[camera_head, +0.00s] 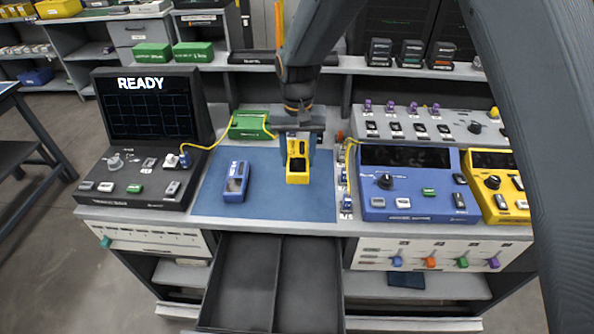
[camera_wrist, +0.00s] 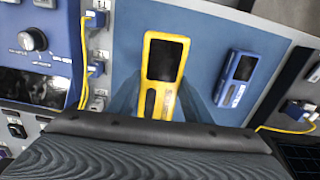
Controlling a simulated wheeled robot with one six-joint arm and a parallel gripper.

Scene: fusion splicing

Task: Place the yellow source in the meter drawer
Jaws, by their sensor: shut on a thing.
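The yellow source (camera_head: 297,168) is a small yellow handheld box with a dark window. My gripper (camera_head: 299,150) is shut on it over the blue mat (camera_head: 275,207). In the wrist view the yellow source (camera_wrist: 162,75) is between the fingertips of my gripper (camera_wrist: 165,100). I cannot tell whether it clears the mat. A drawer (camera_head: 243,285) with two dark compartments is pulled out below the bench front. Both compartments look empty.
A blue handheld device (camera_head: 236,182) lies on the mat left of the yellow source. A console reading READY (camera_head: 140,120) stands at the left. A blue meter (camera_head: 411,190) and a yellow meter (camera_head: 494,187) stand at the right. A green box (camera_head: 250,126) with yellow cables is behind.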

